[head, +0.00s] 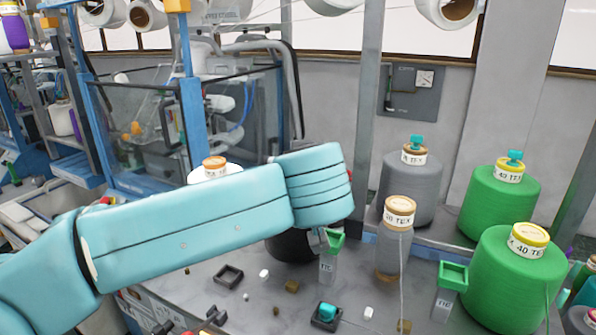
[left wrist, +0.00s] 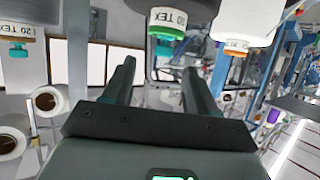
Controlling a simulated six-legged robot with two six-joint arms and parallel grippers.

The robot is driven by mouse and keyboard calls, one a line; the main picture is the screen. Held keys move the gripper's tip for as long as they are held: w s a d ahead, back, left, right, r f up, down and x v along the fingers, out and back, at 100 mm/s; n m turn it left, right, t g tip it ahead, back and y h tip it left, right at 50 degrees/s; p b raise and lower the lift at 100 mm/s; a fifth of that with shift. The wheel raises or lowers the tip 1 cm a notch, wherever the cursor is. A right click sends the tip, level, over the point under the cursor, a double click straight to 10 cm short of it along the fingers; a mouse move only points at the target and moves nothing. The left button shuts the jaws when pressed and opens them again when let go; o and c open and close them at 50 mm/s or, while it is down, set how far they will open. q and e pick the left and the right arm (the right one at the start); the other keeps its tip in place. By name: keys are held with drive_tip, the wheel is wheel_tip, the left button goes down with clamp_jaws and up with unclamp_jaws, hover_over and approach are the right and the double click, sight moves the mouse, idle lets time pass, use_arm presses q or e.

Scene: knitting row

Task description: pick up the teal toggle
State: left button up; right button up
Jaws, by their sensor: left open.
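A small teal piece (head: 328,311) sits in a dark square holder (head: 317,322) at the front of the grey worktop. Similar teal pieces stand on top of the grey cone (head: 416,142) and the rear green cone (head: 515,156); I cannot tell which is the toggle meant. In the left wrist view, upside down, teal pieces show at a green-rimmed cone (left wrist: 165,47) and at the far left (left wrist: 20,51). My left gripper (left wrist: 160,72) is open, with nothing between its fingers. In the head view my left forearm hides it. My right gripper is not in view.
A front green cone (head: 505,285) and a tan-capped grey cone (head: 392,255) stand right. Upright green-topped tags (head: 328,262) (head: 449,290) stand on the worktop. An empty dark square frame (head: 228,276) and small white and brown cubes lie in front. A grey post (head: 368,80) rises behind.

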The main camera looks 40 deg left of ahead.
use_arm(q)
drive_tip(key=shift+w+a+f, duration=0.2)
drive_tip(key=shift+w+a, duration=0.05)
drive_tip(key=shift+a, duration=0.2)
drive_tip(key=shift+a+f, duration=0.1)
drive_tip(key=shift+a, duration=0.25)
drive_tip(key=x, duration=0.4)
drive_tip(key=shift+w+f, duration=0.2)
drive_tip(key=shift+w, duration=0.25)
drive_tip(key=shift+w+a+f, duration=0.1)
drive_tip(key=shift+w+a, duration=0.1)
drive_tip(key=shift+a, duration=0.3)
drive_tip(key=shift+s, duration=0.25)
drive_tip(key=shift+c, duration=0.3)
drive_tip(key=shift+w+d, duration=0.2)
drive_tip(key=c, duration=0.8)
drive_tip(key=shift+s+a, duration=0.1)
